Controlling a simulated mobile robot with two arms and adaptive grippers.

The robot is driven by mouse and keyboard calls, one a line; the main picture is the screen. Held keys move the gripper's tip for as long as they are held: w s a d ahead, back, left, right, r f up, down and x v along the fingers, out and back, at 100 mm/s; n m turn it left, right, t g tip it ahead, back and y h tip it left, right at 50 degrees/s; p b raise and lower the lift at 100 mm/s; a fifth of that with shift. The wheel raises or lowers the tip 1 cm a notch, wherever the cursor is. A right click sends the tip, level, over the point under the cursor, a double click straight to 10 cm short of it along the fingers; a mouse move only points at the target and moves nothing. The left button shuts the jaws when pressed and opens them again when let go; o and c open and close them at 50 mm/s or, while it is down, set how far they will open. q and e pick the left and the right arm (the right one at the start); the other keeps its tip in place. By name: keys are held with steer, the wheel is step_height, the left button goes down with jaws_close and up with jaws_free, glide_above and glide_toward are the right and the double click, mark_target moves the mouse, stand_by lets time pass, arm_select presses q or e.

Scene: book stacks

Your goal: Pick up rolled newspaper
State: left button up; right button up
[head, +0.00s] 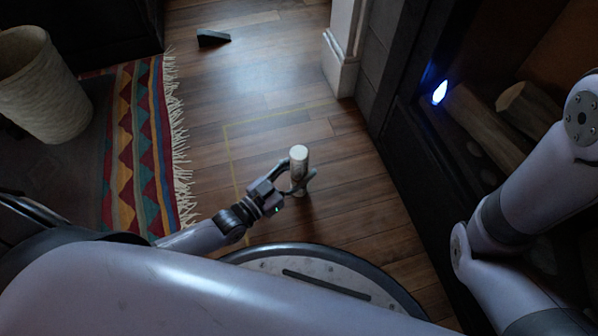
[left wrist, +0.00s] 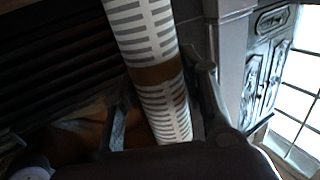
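The rolled newspaper (head: 299,158) is a pale cylinder, upright or nearly so, in front of my base in the head view. In the left wrist view the newspaper (left wrist: 147,38) shows white with grey print lines and a brown band around it. My left gripper (head: 299,182) has its fingers around it, one on each side, and appears shut on it. The fingers also show in the left wrist view (left wrist: 160,98). The lower end is partly hidden by the gripper. My right arm is at the right of the head view; its gripper is out of view.
A fireplace with logs (head: 488,125) and a glowing blue-white light (head: 439,92) is at the right. A striped fringed rug (head: 145,150) and a pale basket (head: 42,85) are at the left. A dark wedge (head: 213,37) lies farther off. The wooden floor between is clear.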

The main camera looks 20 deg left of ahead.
arm_select(q)
steer(key=c, duration=0.8)
steer(key=shift+c, duration=0.2)
